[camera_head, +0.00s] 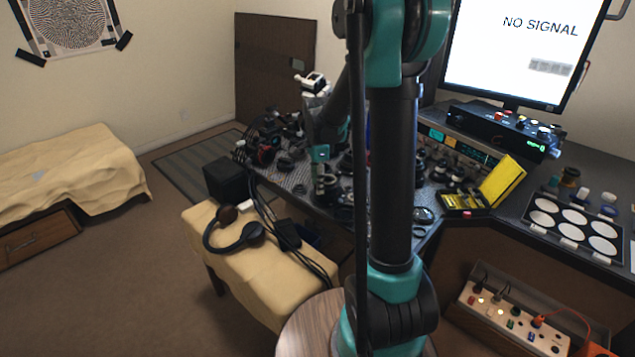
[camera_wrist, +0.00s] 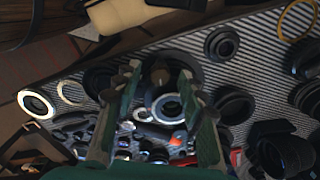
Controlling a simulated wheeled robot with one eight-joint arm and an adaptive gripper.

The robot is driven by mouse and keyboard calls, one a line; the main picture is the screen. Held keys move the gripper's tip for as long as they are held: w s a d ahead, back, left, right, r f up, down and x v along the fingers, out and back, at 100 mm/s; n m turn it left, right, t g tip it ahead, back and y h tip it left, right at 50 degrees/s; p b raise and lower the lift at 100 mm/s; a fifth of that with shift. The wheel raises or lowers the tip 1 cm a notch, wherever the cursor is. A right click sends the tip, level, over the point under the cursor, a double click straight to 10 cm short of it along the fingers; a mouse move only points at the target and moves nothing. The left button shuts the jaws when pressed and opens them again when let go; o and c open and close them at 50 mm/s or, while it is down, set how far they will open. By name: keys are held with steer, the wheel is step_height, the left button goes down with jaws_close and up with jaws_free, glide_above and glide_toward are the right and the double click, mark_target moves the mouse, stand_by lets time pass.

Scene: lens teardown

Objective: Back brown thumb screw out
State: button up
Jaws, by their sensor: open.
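My gripper (camera_wrist: 160,80) is open in the wrist view, with one finger on each side of the picture's middle. A dark part with a brownish tone (camera_wrist: 158,72) shows between the fingertips; I cannot tell if it is the brown thumb screw. A silver-rimmed lens ring (camera_wrist: 168,108) lies below it in the picture, between the fingers. No contact with either finger is clear. In the head view my gripper (camera_head: 320,155) is small and low over the crowded bench, partly merged with dark lens parts. The thumb screw cannot be picked out there.
Several dark lens barrels and rings crowd the striped mat (camera_wrist: 265,70) around my gripper. A yellow case (camera_head: 500,182), a tray of white discs (camera_head: 573,225) and a monitor (camera_head: 520,50) are on the right. Headphones (camera_head: 232,236) lie on a padded bench (camera_head: 240,275) in front.

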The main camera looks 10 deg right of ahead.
steer(key=shift+c, duration=0.2)
jaws_close()
steer(key=shift+n, duration=0.3)
steer(key=n, duration=1.3)
stand_by(0.5)
steer(key=shift+o, duration=0.2)
jaws_free()
